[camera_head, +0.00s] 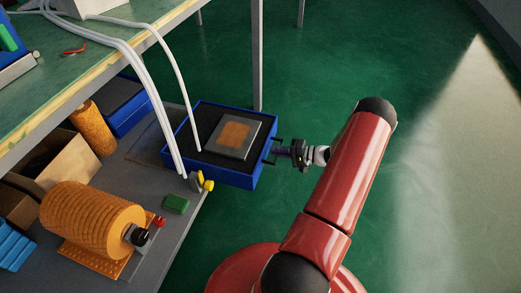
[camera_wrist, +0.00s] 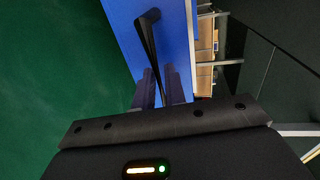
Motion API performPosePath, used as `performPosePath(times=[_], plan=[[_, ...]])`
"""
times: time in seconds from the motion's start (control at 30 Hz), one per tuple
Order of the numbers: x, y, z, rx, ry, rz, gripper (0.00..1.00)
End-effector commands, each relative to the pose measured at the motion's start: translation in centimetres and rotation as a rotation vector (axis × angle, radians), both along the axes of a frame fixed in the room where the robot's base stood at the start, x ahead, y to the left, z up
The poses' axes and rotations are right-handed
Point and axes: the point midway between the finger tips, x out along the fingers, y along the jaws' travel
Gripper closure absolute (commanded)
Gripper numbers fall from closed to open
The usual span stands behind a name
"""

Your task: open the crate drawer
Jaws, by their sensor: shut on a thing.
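The blue crate drawer (camera_head: 228,178) is in the middle of the head view and juts out past the lower shelf over the green floor. A grey plate with an orange-brown square (camera_head: 235,135) lies in its dark interior. Its black handle (camera_head: 278,141) is on the right-hand face; in the wrist view the handle (camera_wrist: 148,38) stands out from the blue front (camera_wrist: 172,45). My gripper (camera_head: 276,152) is at this face, shut on the handle. In the wrist view my gripper's fingers (camera_wrist: 160,88) close around the handle's lower part; the exact contact is partly hidden.
The green workbench (camera_head: 75,75) is above the lower shelf (camera_head: 150,255). White cables (camera_head: 150,85) hang down to the shelf beside the drawer. A large orange coil (camera_head: 90,215) and small parts sit on the shelf. A bench leg (camera_head: 257,60) stands behind the drawer. The floor at right is clear.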

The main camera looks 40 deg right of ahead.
Motion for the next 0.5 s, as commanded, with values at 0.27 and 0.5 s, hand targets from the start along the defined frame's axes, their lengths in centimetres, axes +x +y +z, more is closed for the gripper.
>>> performPosePath(times=[0.27,0.5], plan=[[-2.4,-1.8,-0.2,0.0,0.004,0.0,1.0],[-2.6,-2.0,-0.1,0.0,0.003,0.0,1.0]])
